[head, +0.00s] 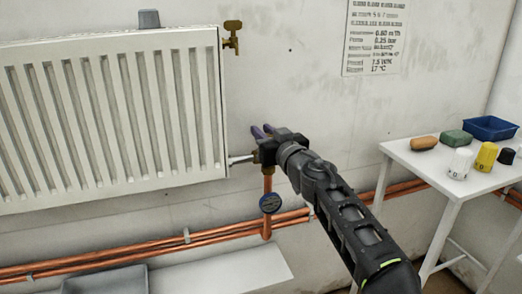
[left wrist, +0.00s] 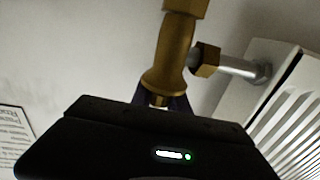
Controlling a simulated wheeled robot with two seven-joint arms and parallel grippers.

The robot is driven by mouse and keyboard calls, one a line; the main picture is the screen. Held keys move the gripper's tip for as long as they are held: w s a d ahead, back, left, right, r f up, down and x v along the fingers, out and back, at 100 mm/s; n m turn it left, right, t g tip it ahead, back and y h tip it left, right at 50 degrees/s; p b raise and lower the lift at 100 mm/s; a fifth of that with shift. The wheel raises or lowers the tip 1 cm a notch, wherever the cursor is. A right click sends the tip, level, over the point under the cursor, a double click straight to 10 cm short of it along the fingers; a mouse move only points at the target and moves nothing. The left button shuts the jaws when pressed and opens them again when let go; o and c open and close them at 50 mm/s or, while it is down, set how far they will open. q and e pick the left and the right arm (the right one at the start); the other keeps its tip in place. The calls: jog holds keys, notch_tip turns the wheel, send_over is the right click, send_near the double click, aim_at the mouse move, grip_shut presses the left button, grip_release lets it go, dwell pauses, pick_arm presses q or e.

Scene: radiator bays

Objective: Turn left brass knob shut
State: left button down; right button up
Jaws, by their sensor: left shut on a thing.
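A brass valve (left wrist: 172,50) fills the top middle of the left wrist view, with a side nut (left wrist: 205,60) on a pipe to the radiator. In the head view only a little of the valve shows below my gripper, at the radiator's lower right corner. My left gripper (head: 262,131) is at the top of this valve, its purplish fingers pointing at the wall. It is shut on the valve's end, where the brass knob sits; the fingers and black gripper body mostly hide the knob. The fingers (left wrist: 160,104) also show in the left wrist view. My right gripper is not in view.
The white radiator (head: 110,110) hangs at left, with a brass fitting (head: 232,37) at its upper right. A dark round dial (head: 270,203) sits by a vertical copper pipe above horizontal pipes. A white table (head: 440,180) at right holds several caps, blocks and a blue tray (head: 490,127).

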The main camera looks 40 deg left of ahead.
pick_arm(q)
jog(key=shift+w+d+m+t+h+p, duration=0.3)
jog(key=shift+m+t+h+p, duration=0.75)
jog(key=shift+m+t+h, duration=0.75)
jog(key=shift+w+d+m+t+h+p, duration=0.15)
jog(key=shift+d+m+t+h+p, duration=0.2)
jog(key=shift+m+t+h+p, duration=1.5)
jog(key=shift+w+d+m+t+h+p, duration=0.3)
jog(key=shift+m+t+h, duration=0.75)
jog(key=shift+h, duration=1.5)
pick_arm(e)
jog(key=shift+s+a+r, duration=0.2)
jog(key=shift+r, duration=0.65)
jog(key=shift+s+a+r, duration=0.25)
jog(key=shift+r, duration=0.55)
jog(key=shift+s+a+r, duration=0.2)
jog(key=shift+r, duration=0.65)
pick_arm(q)
jog(key=shift+m+g, duration=0.3)
jog(key=c, duration=1.3)
grip_release()
jog(key=shift+s, duration=0.15)
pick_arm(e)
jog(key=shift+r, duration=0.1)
